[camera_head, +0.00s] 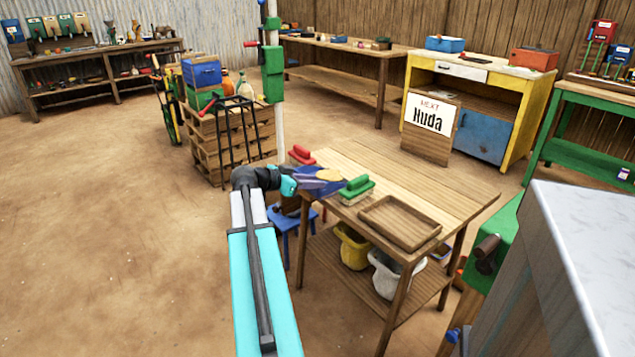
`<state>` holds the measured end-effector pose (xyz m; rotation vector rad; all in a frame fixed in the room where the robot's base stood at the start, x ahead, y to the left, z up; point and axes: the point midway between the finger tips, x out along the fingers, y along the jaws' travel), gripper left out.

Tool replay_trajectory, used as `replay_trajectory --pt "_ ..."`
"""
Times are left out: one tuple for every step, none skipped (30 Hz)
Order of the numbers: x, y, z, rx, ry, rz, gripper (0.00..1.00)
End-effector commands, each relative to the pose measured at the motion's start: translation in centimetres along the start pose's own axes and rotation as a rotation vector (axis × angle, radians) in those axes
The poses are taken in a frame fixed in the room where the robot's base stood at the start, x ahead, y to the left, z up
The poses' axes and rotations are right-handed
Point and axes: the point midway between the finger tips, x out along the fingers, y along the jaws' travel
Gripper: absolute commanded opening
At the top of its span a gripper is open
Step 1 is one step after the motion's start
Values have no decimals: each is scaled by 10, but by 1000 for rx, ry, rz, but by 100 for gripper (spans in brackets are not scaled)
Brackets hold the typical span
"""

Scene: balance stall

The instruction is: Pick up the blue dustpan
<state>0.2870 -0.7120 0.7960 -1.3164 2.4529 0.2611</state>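The blue dustpan (318,187) lies at the near left corner of the wooden table, partly hidden by the end of my arm. A tan, rounded object (329,175) shows on or just behind it; I cannot tell which. My gripper (291,185) is at the left edge of the dustpan, at about table height. The fingers are too small and dark to make out, so whether they touch or grip the dustpan cannot be seen.
On the wooden table (440,190), a red-topped brush (301,155), a green-topped brush (356,189) and an empty wooden tray (400,222) stand close by. A blue stool (281,218) is below. A green-and-white post (274,75) rises behind. Open floor lies left.

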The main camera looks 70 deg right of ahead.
Motion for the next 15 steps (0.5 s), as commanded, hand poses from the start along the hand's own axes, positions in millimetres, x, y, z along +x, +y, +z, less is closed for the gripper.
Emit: replay_trajectory --pt "8 -1 0 0 0 2 24" --pt "12 0 0 0 -1 2 24" --pt "16 0 0 0 -1 2 24" --pt "18 0 0 0 -1 2 24" --pt "20 0 0 -1 -1 1 24" --pt "22 0 0 -1 -1 0 24" --pt "23 0 0 -1 -1 0 24" --pt "24 0 0 -1 -1 0 24" --pt "25 0 0 -1 0 0 24" --pt "25 0 0 -1 -1 0 24" --pt "25 0 0 -1 0 0 24" --pt "25 0 0 0 0 0 24" --pt "25 0 0 0 0 0 24" --pt "25 0 0 0 0 0 24" --pt "25 0 0 0 0 0 24"
